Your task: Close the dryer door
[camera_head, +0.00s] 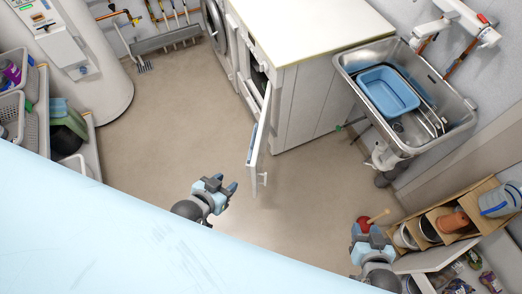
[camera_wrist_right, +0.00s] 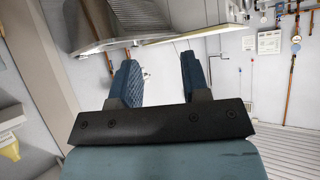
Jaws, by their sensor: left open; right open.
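The dryer door (camera_head: 259,135) stands open in the head view. It sticks out from the front of the white cabinet-like dryer (camera_head: 307,95), with a small pale handle (camera_head: 263,179) near its free end. A dark opening (camera_head: 260,77) shows behind it. My left gripper (camera_head: 226,188) is open and empty, to the lower left of the door's free end and apart from it. My right gripper (camera_head: 369,233) is open and empty at the lower right, well away from the door. In the right wrist view its two fingers (camera_wrist_right: 157,78) are apart with nothing between them.
A metal sink (camera_head: 450,115) with a blue tub (camera_head: 388,92) is right of the dryer. A red plunger (camera_head: 365,223) and a wooden shelf (camera_head: 440,215) are near my right gripper. Floor (camera_head: 180,125) left of the door is clear.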

